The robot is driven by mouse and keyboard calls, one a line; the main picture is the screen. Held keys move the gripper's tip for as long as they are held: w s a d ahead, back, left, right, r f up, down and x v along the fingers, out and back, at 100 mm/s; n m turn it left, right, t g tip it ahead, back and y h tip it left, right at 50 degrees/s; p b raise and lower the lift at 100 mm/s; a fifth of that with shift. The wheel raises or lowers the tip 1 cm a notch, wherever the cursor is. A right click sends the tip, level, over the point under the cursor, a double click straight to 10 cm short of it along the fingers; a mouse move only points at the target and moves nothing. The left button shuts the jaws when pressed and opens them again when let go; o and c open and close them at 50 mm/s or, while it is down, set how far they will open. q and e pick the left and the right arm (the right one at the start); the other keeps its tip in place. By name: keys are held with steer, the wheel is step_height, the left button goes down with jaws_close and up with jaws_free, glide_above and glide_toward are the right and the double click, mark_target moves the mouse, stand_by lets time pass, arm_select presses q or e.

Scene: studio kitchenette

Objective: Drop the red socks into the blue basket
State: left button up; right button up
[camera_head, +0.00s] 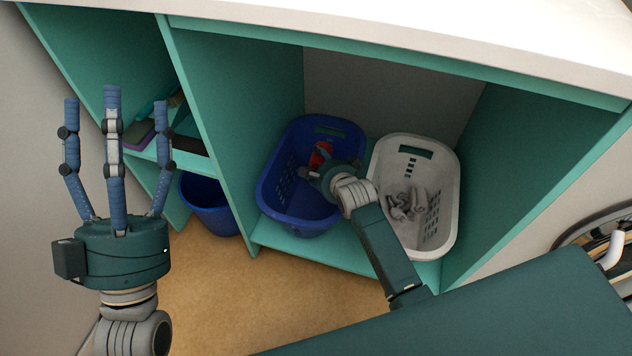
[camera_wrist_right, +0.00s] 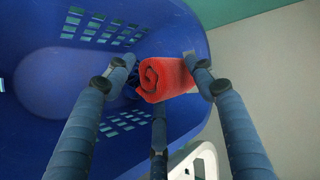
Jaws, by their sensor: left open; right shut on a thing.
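The red socks (camera_head: 320,155) are a rolled bundle, and they also show in the right wrist view (camera_wrist_right: 166,78). My right gripper (camera_head: 312,170) is shut on the socks, its fingers around the roll in the right wrist view (camera_wrist_right: 160,80). It holds them over the blue basket (camera_head: 280,200), which also shows in the right wrist view (camera_wrist_right: 40,130). Whether the socks touch the basket's inside cannot be told. My left gripper (camera_head: 115,140) is open and empty, fingers pointing up, at the left, well away from the baskets.
A white basket (camera_head: 440,190) with several grey socks (camera_head: 407,203) stands right of the blue one on the teal shelf (camera_head: 330,250). A blue bucket (camera_head: 208,205) stands at the left below a small shelf with cleaning items. Teal panels wall the baskets in on both sides.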

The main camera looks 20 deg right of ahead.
steer(key=o, duration=1.1)
steer(key=shift+o, duration=0.2)
steer(key=v, duration=1.2)
